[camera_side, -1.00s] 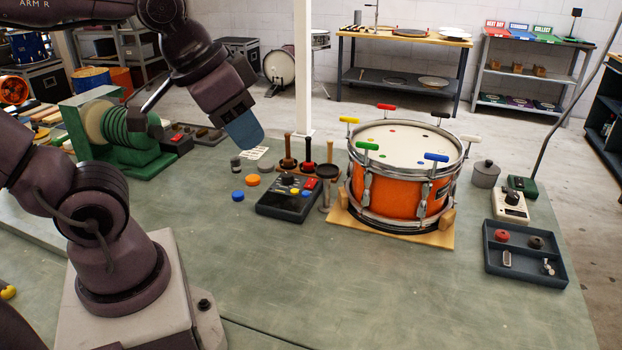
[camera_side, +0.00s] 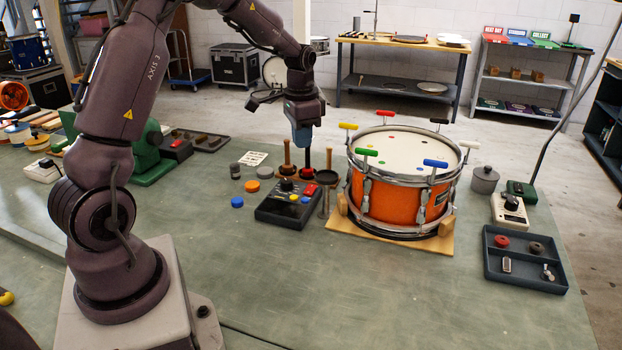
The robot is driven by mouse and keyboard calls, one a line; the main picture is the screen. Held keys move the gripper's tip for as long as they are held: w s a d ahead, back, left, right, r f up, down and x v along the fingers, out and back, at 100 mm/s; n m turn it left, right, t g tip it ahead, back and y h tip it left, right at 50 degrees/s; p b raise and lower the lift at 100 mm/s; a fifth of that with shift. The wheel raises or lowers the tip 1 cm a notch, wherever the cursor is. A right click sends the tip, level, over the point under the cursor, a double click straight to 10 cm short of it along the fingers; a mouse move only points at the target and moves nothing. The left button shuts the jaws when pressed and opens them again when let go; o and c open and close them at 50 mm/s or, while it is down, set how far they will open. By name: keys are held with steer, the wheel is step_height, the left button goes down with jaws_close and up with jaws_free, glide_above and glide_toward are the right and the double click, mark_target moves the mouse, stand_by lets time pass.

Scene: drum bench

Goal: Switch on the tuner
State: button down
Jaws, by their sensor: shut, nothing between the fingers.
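No label for the tuner can be read, and I cannot tell which device it is.
An orange drum (camera_side: 385,201) with coloured T-handles stands on a wooden base, close right of my gripper. Upright tools (camera_side: 287,158) stand below it. A grey tray (camera_side: 498,274) with small parts lies at the right. The bench front is clear.

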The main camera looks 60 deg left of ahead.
mark_target(311, 185)
steer(key=w+a+f+m, duration=0.3)
steer(key=w+a+m, duration=0.2)
steer(key=a+m, duration=0.3)
steer(key=shift+w+a+f+t+y, duration=0.35)
steer(key=shift+a+f+t+y, duration=0.05)
steer(key=shift+a, duration=0.1)
steer(key=f, duration=0.9)
steer(key=w+a+f, duration=0.1)
steer(key=f, duration=0.4)
steer(key=shift+w+a, duration=0.1)
steer(key=shift+f, duration=0.2)
